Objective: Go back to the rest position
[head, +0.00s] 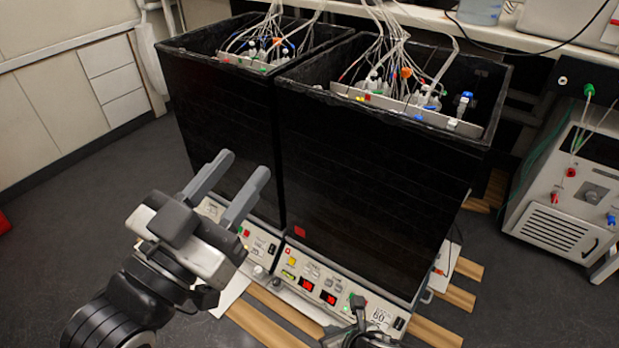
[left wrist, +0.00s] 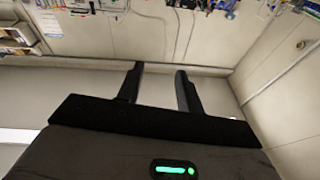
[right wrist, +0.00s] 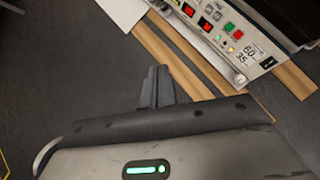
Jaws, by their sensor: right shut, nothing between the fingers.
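My left gripper (head: 244,166) is raised in front of the left black shaker box (head: 230,120), with its two grey fingers apart and nothing between them. The left wrist view shows the same open, empty fingers (left wrist: 160,70) against the room's wall and floor. My right gripper (right wrist: 158,72) has its fingers together and empty, over the dark floor near the wooden slats. In the head view only a dark part of the right arm shows at the bottom edge, in front of the right box's control panel (head: 315,285).
The right black shaker box (head: 375,170) stands beside the left one, with tubes and bottles inside both. Wooden slats (head: 265,318) stick out under them. A white instrument (head: 565,190) stands at the right. Dark floor (head: 90,200) is free at the left.

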